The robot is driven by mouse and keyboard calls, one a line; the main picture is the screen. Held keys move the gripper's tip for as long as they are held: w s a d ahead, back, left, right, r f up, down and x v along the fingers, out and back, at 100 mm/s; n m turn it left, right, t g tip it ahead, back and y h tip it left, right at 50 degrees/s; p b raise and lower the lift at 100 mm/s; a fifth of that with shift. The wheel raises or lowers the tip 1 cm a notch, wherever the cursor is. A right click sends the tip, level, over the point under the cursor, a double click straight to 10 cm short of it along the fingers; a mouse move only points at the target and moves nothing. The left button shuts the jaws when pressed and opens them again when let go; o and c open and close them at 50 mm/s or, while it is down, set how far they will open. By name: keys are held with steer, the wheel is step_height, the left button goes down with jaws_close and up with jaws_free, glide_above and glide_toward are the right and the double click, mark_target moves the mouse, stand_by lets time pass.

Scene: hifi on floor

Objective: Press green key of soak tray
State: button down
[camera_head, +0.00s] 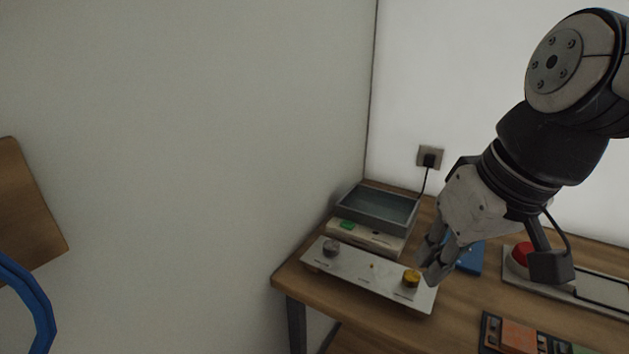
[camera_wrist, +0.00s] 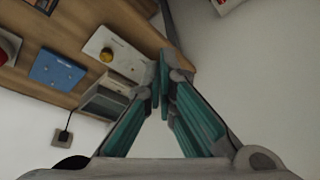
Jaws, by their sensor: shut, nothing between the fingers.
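The soak tray (camera_head: 402,229) is a grey basin on a pale base, at the back left of the wooden table by the wall. Its green key (camera_head: 347,225) is on the left part of the base's front and is uncovered in the head view. The tray also shows in the wrist view (camera_wrist: 104,102), left of my fingers; I cannot make out the green key there. My gripper (camera_head: 432,272) is shut and empty, pointing down to the right of the tray. In the wrist view its fingertips (camera_wrist: 160,82) meet.
A pale panel (camera_head: 365,285) with a grey knob (camera_head: 331,247) and a yellow knob (camera_head: 411,278) lies in front of the tray. A blue object (camera_head: 468,258), a red button (camera_head: 521,253) and a wall socket (camera_head: 430,156) with a cord are nearby.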

steer(key=w+f+n+y+b, duration=0.2)
steer(key=w+n+y, duration=0.25)
steer(key=w, duration=1.45)
steer(key=w+d+f+n, duration=0.1)
steer(key=w+f, duration=0.2)
steer(key=w, duration=0.3)
steer(key=w+d+f+n+t+b, duration=0.1)
steer(key=w+d+f, duration=0.1)
steer(key=w, duration=0.3)
steer(key=w+d+f+n+y+b, duration=0.1)
steer(key=w+d+f+n, duration=0.1)
steer(key=w, duration=0.4)
steer(key=shift+w+d+f+t, duration=0.15)
steer(key=shift+w+f+t, duration=0.2)
steer(key=shift+f, duration=0.5)
glide_above(351, 224)
step_height(351, 224, down, 7)
steer(key=shift+f, duration=0.1)
step_height(351, 224, down, 2)
steer(key=shift+w+f, duration=0.1)
steer(key=shift+f, duration=0.85)
